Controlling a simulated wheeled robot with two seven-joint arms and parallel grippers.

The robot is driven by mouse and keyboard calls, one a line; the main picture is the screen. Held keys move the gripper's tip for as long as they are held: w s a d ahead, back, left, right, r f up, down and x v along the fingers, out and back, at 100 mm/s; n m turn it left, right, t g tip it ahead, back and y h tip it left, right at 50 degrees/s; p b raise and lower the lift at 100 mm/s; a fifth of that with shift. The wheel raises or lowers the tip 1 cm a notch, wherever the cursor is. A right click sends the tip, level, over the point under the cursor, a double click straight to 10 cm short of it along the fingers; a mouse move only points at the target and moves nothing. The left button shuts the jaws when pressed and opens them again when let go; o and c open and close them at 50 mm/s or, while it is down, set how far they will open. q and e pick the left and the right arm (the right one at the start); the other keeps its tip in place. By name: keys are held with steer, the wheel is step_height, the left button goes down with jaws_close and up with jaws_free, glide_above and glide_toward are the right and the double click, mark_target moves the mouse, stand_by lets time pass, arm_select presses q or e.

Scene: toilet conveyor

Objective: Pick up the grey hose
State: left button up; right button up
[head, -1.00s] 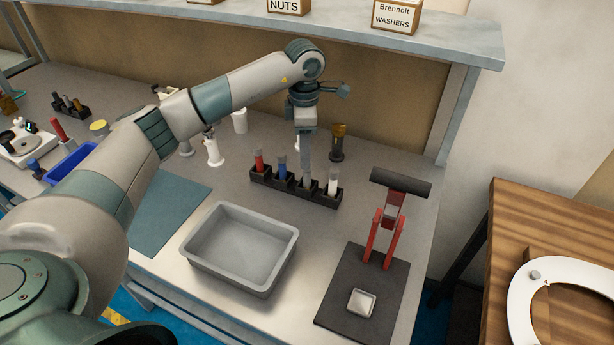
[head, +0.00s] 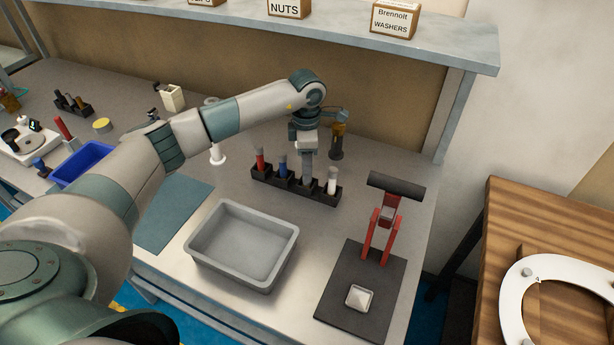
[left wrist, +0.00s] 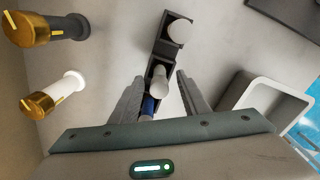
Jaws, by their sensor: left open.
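A black rack (head: 262,176) holds a red hose (head: 260,156), a blue hose (head: 283,166) and a white hose (head: 332,180) in a row. My left gripper (head: 307,174) points down over the slot between blue and white and hides the hose there in the head view. In the left wrist view the grey hose (left wrist: 158,78) stands upright in the rack, between the open fingers of my left gripper (left wrist: 159,80). The white hose (left wrist: 179,31) lies beyond it and the blue hose (left wrist: 148,106) on the near side. My right gripper is not in view.
A grey bin (head: 240,245) stands in front of the rack. A red stand with a black bar (head: 396,186) sits on a dark mat at the right. A brown-topped black bottle (head: 336,142) stands behind the rack. A shelf (head: 450,44) overhangs the bench's back.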

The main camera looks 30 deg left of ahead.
arm_select(q)
steer(key=shift+f+p, duration=0.6)
steer(key=shift+f, duration=0.95)
steer(key=shift+w, duration=0.1)
jaws_close()
